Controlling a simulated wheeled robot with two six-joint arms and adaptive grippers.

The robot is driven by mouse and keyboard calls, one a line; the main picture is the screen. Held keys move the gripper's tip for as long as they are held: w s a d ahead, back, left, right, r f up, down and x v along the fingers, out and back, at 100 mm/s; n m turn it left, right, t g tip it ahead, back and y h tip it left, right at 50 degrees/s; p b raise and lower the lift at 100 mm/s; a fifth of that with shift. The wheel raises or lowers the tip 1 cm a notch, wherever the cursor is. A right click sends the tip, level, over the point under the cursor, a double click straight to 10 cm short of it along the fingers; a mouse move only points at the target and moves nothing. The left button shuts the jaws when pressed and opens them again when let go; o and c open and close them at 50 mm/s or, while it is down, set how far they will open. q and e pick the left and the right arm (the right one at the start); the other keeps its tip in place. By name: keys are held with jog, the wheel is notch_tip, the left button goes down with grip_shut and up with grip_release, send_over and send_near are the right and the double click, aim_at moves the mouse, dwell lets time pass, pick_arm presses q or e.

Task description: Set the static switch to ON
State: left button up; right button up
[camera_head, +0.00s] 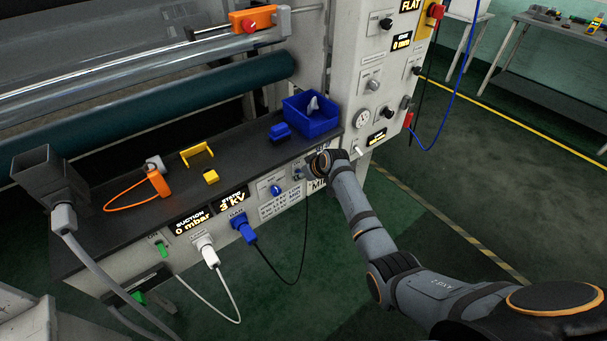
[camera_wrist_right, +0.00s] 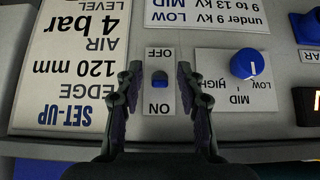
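My right gripper (camera_wrist_right: 160,85) is open, with one dark finger on each side of the slot, apart from the lever. In the head view my right gripper (camera_head: 301,172) is at the bench's front panel, and the wrist hides most of the switch. My left gripper is in neither view.
A blue knob (camera_wrist_right: 246,64) marked LOW, MID, HIGH sits right of the switch in the wrist view. A set-up label (camera_wrist_right: 72,60) lies left. A blue bin (camera_head: 311,117) stands on the bench above my gripper. A blue plug (camera_head: 243,229) with a hanging cable is left.

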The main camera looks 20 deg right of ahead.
jog(key=shift+r, duration=0.1)
jog(key=v, duration=1.2)
jog(key=s+d+f+m+g+h, duration=0.1)
jog(key=s+d+f, duration=0.1)
jog(key=s+f, duration=0.65)
jog(key=s+d+f+m+g+h+p, duration=0.1)
jog(key=s+d+f, duration=0.15)
jog(key=f, duration=1.15)
jog(key=s+d+f+m+g, duration=0.1)
jog(key=s+f, duration=0.5)
jog(key=f, duration=0.5)
jog(key=s+f+g, duration=0.1)
jog(key=s+f, duration=0.3)
jog(key=s, duration=0.7)
jog(key=s+f+g+h, duration=0.1)
jog(key=s+f, duration=0.4)
jog(key=s, duration=0.6)
jog(key=s+f+g, duration=0.1)
jog(key=s+f, duration=0.4)
jog(key=s, duration=0.6)
jog(key=shift+s+d+m+p, duration=0.2)
jog(key=shift+m+p, duration=0.1)
jog(key=shift+p, duration=0.1)
